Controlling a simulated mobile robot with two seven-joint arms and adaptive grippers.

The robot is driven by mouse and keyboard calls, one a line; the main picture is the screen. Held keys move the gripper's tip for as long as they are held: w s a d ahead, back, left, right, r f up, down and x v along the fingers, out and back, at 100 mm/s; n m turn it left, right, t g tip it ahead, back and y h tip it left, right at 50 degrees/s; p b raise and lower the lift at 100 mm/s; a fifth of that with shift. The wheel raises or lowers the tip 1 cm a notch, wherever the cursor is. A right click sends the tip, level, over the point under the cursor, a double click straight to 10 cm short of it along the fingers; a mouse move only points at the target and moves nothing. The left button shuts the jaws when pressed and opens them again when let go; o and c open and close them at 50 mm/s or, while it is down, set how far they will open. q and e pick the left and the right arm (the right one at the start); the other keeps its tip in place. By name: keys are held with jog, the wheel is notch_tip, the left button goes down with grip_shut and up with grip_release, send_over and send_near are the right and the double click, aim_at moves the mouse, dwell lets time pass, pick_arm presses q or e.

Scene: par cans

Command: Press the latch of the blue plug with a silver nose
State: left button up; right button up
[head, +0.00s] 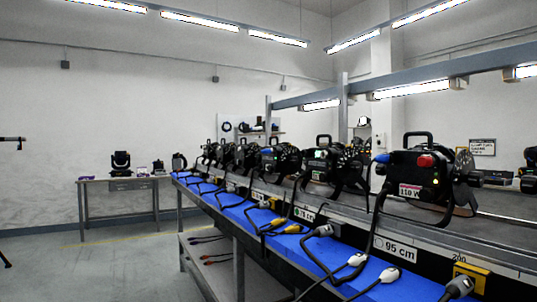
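A small blue plug or connector (382,158) sits at the left side of the nearest black par can (420,170). Another blue spot (267,152) shows on a par can farther along the row. Whether either has a silver nose, and where its latch is, is too small to tell. Several loose cable plugs lie along the blue mat (235,212): a grey one (323,230), white-tipped ones (390,274) and yellow ones (293,229). Neither of my grippers is identifiable in the head view.
The long bench (239,240) runs from the near right to the back, with a lower shelf. Black cables drape over its front edge. A metal rail (420,83) spans above the par cans. A side table (120,183) stands at the back left. The floor left of the bench is open.

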pick_arm(q)
jog(key=shift+s+d, duration=0.1)
jog(key=shift+s, duration=0.25)
jog(key=shift+w, duration=0.1)
grip_shut()
dwell(1.1)
